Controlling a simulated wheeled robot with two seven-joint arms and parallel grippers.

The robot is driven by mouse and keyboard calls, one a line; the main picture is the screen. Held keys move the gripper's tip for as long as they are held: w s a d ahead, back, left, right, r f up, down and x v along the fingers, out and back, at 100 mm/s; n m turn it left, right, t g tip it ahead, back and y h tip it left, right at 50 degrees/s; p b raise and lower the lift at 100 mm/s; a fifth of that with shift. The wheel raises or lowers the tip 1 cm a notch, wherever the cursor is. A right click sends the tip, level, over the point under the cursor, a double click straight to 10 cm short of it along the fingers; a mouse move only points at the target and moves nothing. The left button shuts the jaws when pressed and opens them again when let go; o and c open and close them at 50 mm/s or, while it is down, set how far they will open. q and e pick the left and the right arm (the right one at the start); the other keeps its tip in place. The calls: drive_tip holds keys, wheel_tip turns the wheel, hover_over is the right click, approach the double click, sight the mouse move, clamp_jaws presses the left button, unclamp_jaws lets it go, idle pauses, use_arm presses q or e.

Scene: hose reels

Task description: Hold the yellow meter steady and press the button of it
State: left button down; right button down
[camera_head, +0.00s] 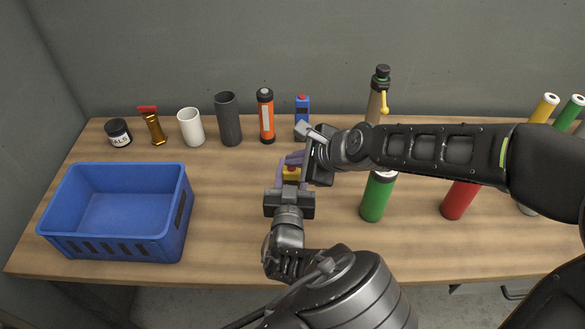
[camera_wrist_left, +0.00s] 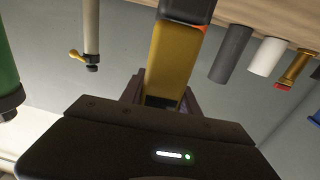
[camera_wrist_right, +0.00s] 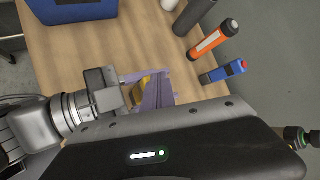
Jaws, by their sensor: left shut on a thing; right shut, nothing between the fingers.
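The yellow meter (camera_head: 291,173) is at the middle of the table, mostly hidden by my grippers in the head view. My left gripper (camera_head: 290,184) is shut on it from the near side. In the left wrist view, the yellow meter (camera_wrist_left: 168,62) stands between the two fingers. My right gripper (camera_head: 296,159) is shut and empty, with its purple fingers close over the meter's top. In the right wrist view, the yellow meter (camera_wrist_right: 142,93) shows beside the fingers. Its button is too small and covered to make out, and I cannot tell whether the right fingers touch it.
A blue crate (camera_head: 75,235) stands at the left. Along the back are a black jar (camera_head: 118,132), a white cup (camera_head: 191,127), a dark cylinder (camera_head: 228,119), an orange flashlight (camera_head: 265,117) and a blue meter (camera_head: 302,105). Green (camera_head: 376,197) and red (camera_head: 458,199) bottles stand right.

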sight(295, 171)
drive_tip(key=shift+r, duration=0.6)
wheel_tip(295, 171, up, 6)
idle(0.6)
use_arm(q)
drive_tip(key=c, duration=0.8)
unclamp_jaws()
drive_tip(key=s, duration=1.2)
drive_tip(key=shift+a, duration=0.4)
